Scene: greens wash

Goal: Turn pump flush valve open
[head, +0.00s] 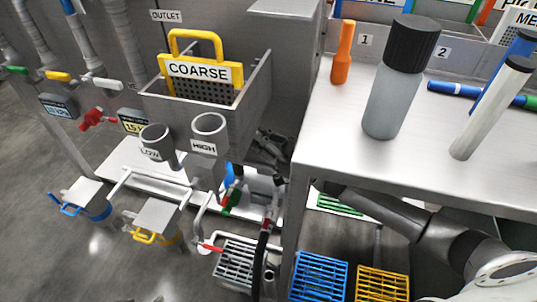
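No valve in the head view carries a readable "pump flush" label, so I cannot tell which one it is. Low pipework beside the table leg has a red handle (210,248) and a green handle (232,201). A red valve handle (92,118) sits further left below the grey pipes. My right arm comes in from the right and passes under the table toward the leg. A dark, gripper-like shape (268,150) shows beyond the leg, near the pipework; its fingers are too small and shaded to read. My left gripper is not in view.
A basin (235,115) holds a yellow COARSE screen (202,72). Blue (320,275) and yellow (383,283) crates stand below.

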